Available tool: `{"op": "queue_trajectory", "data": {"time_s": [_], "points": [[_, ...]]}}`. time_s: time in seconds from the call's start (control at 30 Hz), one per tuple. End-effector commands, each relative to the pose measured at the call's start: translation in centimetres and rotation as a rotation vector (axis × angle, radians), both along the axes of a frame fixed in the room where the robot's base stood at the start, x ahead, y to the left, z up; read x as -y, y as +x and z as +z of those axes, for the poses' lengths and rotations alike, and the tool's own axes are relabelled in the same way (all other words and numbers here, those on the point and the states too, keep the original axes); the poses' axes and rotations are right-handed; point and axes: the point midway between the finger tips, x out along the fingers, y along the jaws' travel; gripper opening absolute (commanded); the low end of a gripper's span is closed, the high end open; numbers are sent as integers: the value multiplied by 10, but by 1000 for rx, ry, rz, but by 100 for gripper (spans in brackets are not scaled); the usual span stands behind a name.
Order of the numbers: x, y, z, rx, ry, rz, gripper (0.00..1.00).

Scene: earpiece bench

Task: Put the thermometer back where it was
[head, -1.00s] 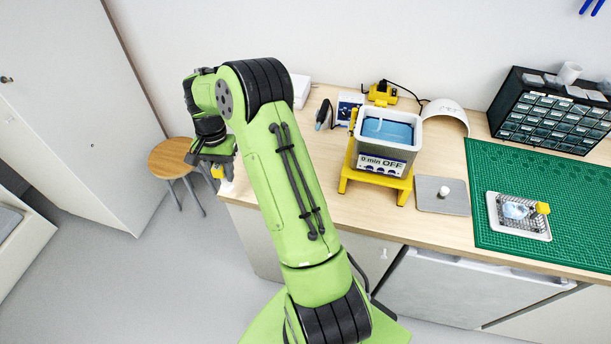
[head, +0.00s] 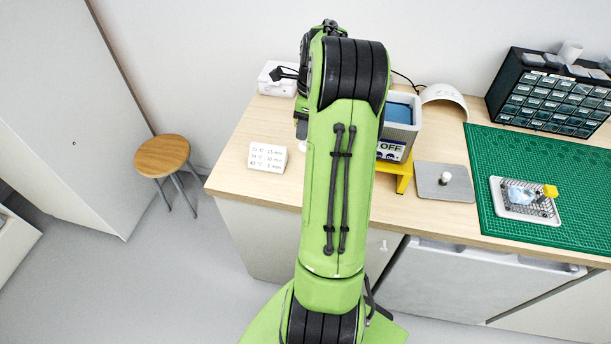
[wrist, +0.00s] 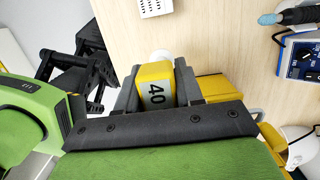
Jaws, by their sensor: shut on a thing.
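The thermometer (wrist: 156,86) is a yellow block with a display reading 40. In the wrist view my gripper (wrist: 155,76) is shut on it, one dark finger on each side. A round white shape (wrist: 161,55) shows just beyond it; I cannot tell whether it belongs to the thermometer. In the head view my green arm hides the gripper and the thermometer.
A white printed card (head: 267,157) stands near the bench's left end, a white box (head: 277,82) behind it.

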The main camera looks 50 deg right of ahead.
Motion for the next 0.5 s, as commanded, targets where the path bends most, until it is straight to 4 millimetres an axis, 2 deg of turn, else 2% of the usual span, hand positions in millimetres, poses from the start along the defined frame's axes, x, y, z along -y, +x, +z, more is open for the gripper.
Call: {"op": "queue_trajectory", "data": {"time_s": [0.1,0.27,0.4,0.5], "points": [[-1,-1,-26,-4,6,-6,4],[0,-1,-53,-3,4,-5,4],[-1,-1,-83,-4,6,-3,4],[-1,0,-96,-3,4,-2,4]]}}
